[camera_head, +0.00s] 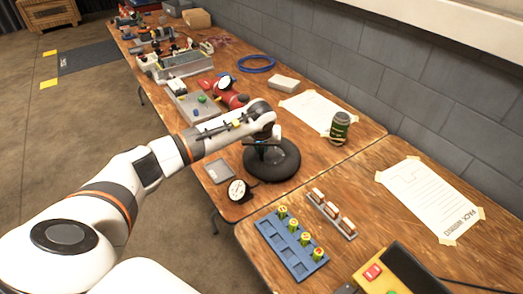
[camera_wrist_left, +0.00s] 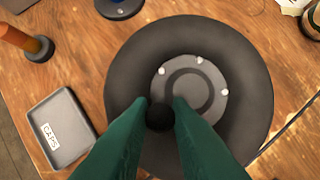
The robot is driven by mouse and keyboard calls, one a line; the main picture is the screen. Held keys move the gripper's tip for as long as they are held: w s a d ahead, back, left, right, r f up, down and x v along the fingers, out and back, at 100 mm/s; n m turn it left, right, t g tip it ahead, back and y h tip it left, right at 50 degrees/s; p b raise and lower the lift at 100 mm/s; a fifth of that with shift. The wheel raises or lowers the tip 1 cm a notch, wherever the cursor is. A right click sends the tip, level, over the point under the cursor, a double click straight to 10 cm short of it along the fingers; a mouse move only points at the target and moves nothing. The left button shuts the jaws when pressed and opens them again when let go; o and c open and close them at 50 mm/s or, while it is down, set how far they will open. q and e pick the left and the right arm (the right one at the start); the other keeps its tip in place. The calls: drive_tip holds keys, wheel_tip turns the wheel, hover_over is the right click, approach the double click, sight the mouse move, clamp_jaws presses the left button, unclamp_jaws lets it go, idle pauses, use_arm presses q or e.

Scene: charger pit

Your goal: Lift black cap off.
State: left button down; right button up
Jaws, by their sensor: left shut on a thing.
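A thick black ring like a small tyre (camera_head: 285,165) lies flat on the wooden table, and it also fills the middle of the left wrist view (camera_wrist_left: 250,75). A grey hub disc (camera_wrist_left: 205,85) with several small white studs sits in its centre. My left gripper (camera_head: 266,148) is over the ring. In the left wrist view its green fingers (camera_wrist_left: 160,112) are closed on a small round black cap (camera_wrist_left: 160,118) at the near-left edge of the hub. I cannot tell whether the cap still touches the hub. My right gripper is not in view.
A shallow grey tray labelled CAPS (camera_wrist_left: 78,150) lies left of the ring. A dial gauge (camera_head: 237,190) stands in front. A blue battery rack (camera_head: 283,249), a fuse strip (camera_head: 331,213) and a green can (camera_head: 339,127) are nearby. A wall (camera_head: 350,65) runs behind.

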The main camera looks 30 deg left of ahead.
sight(261, 149)
use_arm(q)
wheel_tip(261, 149, up, 10)
drive_tip(key=b, duration=0.1)
idle(0.6)
